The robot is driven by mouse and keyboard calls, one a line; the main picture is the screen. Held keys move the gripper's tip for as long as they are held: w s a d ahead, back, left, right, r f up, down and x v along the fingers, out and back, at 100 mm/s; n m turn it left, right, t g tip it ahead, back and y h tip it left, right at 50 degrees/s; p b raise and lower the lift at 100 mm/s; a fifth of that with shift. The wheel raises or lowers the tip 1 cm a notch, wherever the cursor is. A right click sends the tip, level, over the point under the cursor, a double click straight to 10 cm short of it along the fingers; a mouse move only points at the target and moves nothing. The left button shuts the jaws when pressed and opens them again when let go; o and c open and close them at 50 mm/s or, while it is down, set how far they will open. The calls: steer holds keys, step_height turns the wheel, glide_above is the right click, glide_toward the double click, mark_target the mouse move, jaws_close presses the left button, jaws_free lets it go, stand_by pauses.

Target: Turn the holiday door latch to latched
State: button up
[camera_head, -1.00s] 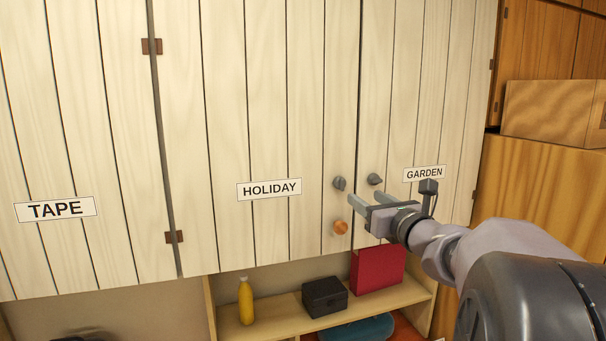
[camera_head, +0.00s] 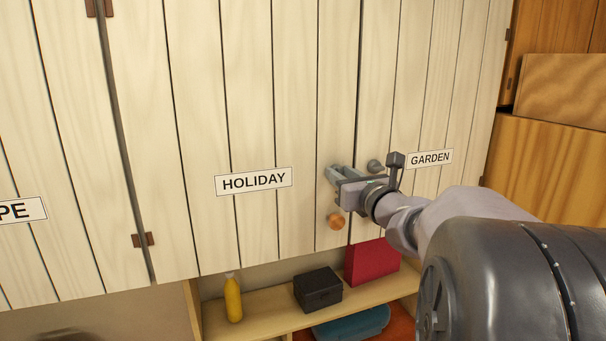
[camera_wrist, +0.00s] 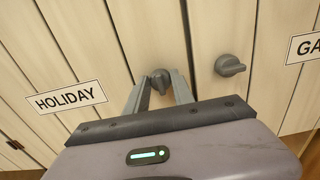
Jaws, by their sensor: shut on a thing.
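The holiday door (camera_head: 200,110) is a cream plank door with a HOLIDAY label (camera_head: 254,181); it looks closed. Its latch (camera_wrist: 160,80) is a small grey knob with a pointed end, seen between my fingers in the wrist view. My gripper (camera_head: 333,175) is at this latch, with one finger on each side, shut on it. In the head view the fingers mostly hide the latch. A round orange-brown knob (camera_head: 336,222) sits on the same door just below my gripper.
The garden door's grey latch (camera_wrist: 229,66) is close to the right of my gripper, near the GARDEN label (camera_head: 430,158). Below, an open shelf (camera_head: 270,305) holds a yellow bottle (camera_head: 233,299), a black box (camera_head: 318,289) and a red box (camera_head: 371,262).

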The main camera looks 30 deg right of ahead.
jaws_close()
steer(key=shift+f+b, duration=0.1)
steer(key=shift+b, duration=0.25)
steer(key=shift+a+n+b, duration=0.2)
steer(key=shift+n+b, duration=8.8)
steer(key=shift+b, duration=1.85)
